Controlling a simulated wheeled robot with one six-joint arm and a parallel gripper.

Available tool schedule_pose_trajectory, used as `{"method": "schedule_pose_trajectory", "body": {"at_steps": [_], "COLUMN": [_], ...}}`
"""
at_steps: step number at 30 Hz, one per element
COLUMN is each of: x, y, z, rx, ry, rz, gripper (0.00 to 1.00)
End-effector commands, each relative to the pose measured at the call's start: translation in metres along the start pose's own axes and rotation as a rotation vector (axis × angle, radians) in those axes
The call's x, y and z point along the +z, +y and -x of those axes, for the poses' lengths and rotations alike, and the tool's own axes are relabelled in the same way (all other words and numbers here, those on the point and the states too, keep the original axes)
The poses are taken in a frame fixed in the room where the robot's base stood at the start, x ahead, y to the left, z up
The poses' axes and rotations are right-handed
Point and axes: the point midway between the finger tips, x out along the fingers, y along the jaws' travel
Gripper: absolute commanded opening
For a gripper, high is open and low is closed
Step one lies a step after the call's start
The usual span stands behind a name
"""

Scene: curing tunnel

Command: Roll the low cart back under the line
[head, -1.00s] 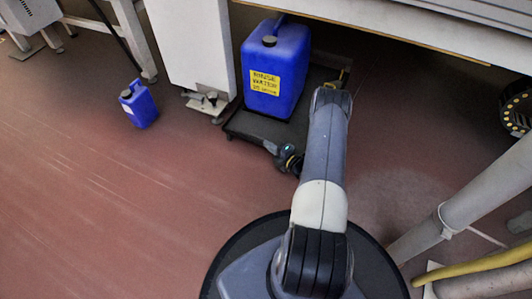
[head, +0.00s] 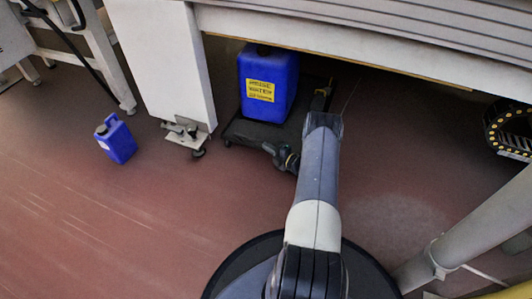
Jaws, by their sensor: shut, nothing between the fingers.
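The low cart (head: 242,134) is a flat black platform near the floor. A blue canister (head: 270,103) with a yellow rinse water label stands upright on it. The canister's top is partly hidden by the beam of the line (head: 330,50), and the cart's rear lies in shadow under it. My gripper (head: 269,149) is low at the cart's near edge, shut with nothing in it. I cannot tell whether it touches the cart. My arm hides the cart's right front part.
A white leg (head: 165,60) of the line, with its metal foot, stands just left of the cart. A small blue jug (head: 117,139) is on the floor further left. A cable chain (head: 508,130) and a grey pipe (head: 470,220) are at the right. The red floor at front left is clear.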

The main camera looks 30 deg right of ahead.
Motion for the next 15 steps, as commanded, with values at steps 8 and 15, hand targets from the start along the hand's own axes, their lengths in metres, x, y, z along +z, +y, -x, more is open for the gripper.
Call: {"method": "schedule_pose_trajectory", "body": {"at_steps": [8, 15], "x": [0.013, 0.018], "y": [0.001, 0.003], "z": [-0.005, -0.007], "rx": [-0.001, 0.001], "ry": [0.001, -0.005], "rz": [0.000, 0.002], "gripper": [0.00, 0.00]}}
